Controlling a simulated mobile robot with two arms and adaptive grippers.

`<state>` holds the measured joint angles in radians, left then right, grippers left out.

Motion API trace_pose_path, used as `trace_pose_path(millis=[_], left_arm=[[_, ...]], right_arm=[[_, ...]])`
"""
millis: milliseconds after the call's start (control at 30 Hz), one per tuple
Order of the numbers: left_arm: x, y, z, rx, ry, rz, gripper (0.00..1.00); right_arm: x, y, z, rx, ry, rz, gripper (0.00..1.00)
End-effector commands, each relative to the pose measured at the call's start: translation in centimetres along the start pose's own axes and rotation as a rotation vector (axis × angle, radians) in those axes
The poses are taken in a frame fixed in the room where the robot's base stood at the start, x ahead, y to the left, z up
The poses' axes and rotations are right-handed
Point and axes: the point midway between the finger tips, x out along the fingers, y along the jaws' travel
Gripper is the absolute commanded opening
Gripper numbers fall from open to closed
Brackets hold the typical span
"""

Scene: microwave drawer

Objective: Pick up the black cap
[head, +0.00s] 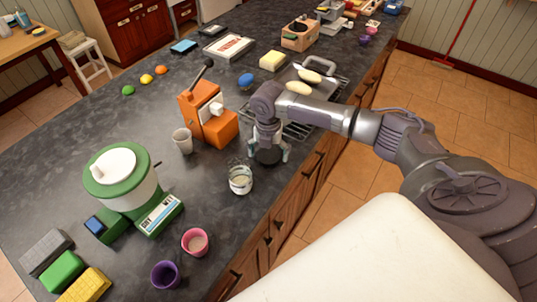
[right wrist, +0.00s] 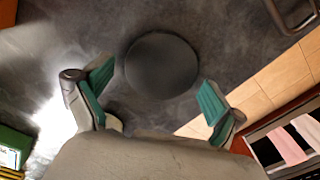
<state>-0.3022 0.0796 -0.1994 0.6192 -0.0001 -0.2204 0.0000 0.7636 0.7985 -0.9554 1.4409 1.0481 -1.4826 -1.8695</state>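The black cap (head: 267,157) is a flat, round dark disc on the grey counter near its front edge. In the right wrist view the cap (right wrist: 162,66) lies just ahead of and between the fingertips. My right gripper (head: 269,150) points down over the cap. In the right wrist view it (right wrist: 156,88) is open, its two green-padded fingers apart on either side of the disc with nothing held. I cannot tell whether a finger touches the cap. My left gripper is not in view.
A glass jar (head: 240,180) stands close, front-left of the cap. An orange machine (head: 205,112) with a lever is behind it. A wire rack (head: 298,128) and a tray with pale loaves (head: 299,87) lie beyond my gripper. Bare counter (head: 125,125) is at the left.

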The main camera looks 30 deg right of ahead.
Motion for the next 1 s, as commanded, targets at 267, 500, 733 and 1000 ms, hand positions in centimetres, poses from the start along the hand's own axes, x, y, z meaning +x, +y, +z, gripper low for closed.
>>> trace_pose_path(millis=[267,500,733,1000], left_arm=[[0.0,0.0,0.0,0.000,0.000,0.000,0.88],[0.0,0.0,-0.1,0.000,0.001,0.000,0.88],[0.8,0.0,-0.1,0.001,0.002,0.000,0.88],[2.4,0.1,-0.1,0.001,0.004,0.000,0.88]], right_arm=[[-0.1,0.0,0.0,0.001,0.000,0.000,0.57],[-0.1,0.0,0.0,0.001,-0.001,0.000,0.57],[-1.4,0.0,0.1,0.001,-0.003,0.002,0.57],[-5.4,-2.7,-0.9,0.000,-0.005,-0.002,0.57]])
